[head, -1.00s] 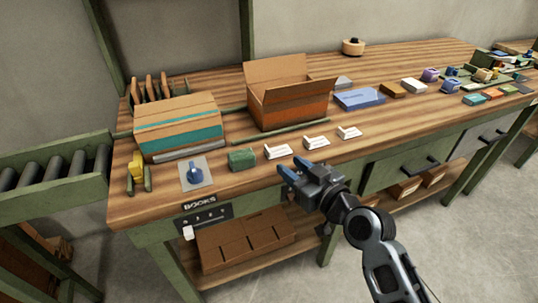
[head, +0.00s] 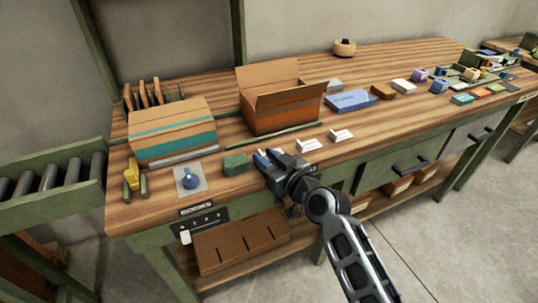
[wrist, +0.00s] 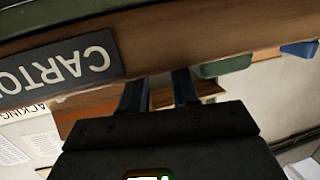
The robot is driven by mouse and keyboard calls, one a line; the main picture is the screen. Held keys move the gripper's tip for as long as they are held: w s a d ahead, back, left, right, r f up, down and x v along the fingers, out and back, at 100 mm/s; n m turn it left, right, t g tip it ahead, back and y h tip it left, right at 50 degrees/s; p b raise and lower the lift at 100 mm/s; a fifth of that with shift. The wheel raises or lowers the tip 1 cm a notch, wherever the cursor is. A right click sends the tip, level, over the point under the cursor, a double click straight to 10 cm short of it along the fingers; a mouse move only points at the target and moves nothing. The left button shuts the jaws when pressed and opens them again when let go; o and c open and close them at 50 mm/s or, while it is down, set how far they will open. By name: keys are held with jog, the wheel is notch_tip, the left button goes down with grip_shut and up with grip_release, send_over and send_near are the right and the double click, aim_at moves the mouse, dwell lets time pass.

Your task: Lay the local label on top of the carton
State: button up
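A closed brown carton (head: 172,118) with a teal band stands at the left of the workbench. An open-flapped carton (head: 283,115) stands right of it. Two small white labels (head: 309,145) (head: 341,135) show along the front edge; their print is too small to read. A third label's spot is covered by my gripper (head: 268,157). My gripper is at the bench's front edge, just right of a green block (head: 236,164). Its dark fingers stand apart in the wrist view (wrist: 160,92), with no label visible between them.
A blue knob on a pale plate (head: 189,180) and a yellow item (head: 131,174) sit at the front left. A blue box (head: 350,100) and several small items lie to the right. In the wrist view, an upside-down sign (wrist: 65,70) reads "CARTO", partly cut off.

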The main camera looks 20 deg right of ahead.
grip_shut()
jog(key=shift+r, duration=0.15)
jog(key=shift+r, duration=0.25)
notch_tip(320, 180, up, 4)
jog(key=shift+f, duration=0.1)
jog(key=s+d+r+b, duration=0.2)
jog(key=s+d+r, duration=0.4)
jog(key=d, duration=0.4)
jog(key=shift+r, duration=0.2)
